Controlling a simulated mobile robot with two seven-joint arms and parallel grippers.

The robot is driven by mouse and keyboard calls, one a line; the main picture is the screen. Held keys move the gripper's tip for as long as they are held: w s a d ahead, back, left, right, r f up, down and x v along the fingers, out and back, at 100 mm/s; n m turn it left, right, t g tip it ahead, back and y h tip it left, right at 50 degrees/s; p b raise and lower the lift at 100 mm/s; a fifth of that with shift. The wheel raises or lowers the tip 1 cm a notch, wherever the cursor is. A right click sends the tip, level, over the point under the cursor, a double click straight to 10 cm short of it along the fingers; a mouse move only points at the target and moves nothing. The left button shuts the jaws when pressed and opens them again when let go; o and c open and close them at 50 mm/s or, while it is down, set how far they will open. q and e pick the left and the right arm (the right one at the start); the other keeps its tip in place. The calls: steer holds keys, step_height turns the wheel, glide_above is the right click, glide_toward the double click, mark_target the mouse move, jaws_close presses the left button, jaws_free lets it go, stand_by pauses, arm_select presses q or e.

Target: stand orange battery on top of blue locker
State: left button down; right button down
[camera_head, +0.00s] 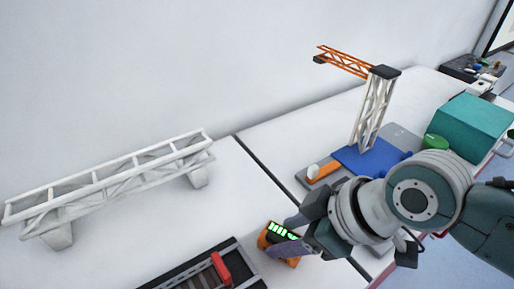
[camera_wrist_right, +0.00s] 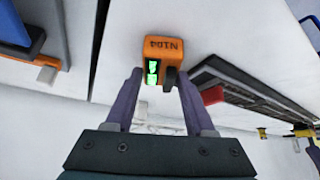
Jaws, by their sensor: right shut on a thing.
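An orange battery (camera_head: 268,240) with a green lit bar display is at the lower middle of the head view. My right gripper (camera_head: 296,236) is shut on it. The right wrist view shows the battery (camera_wrist_right: 162,46), marked N104, between the two purple-grey fingertips (camera_wrist_right: 160,78). I cannot tell whether the battery touches the table. A flat blue block (camera_head: 365,158) lies at the foot of the crane tower, partly behind my right arm. I cannot make out for sure which thing is the blue locker.
A white truss bridge (camera_head: 110,185) stands at the left. A dark rail tray with a red piece (camera_head: 220,268) lies at the front. The crane tower (camera_head: 374,108) has an orange jib. A teal box (camera_head: 473,122) stands at the right. The table middle is clear.

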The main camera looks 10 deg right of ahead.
steer(key=shift+f, duration=0.15)
steer(key=shift+c, duration=1.2)
jaws_free()
steer(key=shift+d+r, duration=0.1)
steer(key=shift+r, duration=0.35)
steer(key=p+v, duration=0.1)
steer(key=v, duration=1)
steer(key=s+d+m+g+h, duration=0.1)
steer(key=s+d+m+h, duration=0.2)
steer(key=s+m, duration=0.4)
steer(key=s+h, duration=0.1)
steer(key=s, duration=0.3)
steer(key=shift+s+d, duration=0.15)
steer(key=shift+s, duration=0.25)
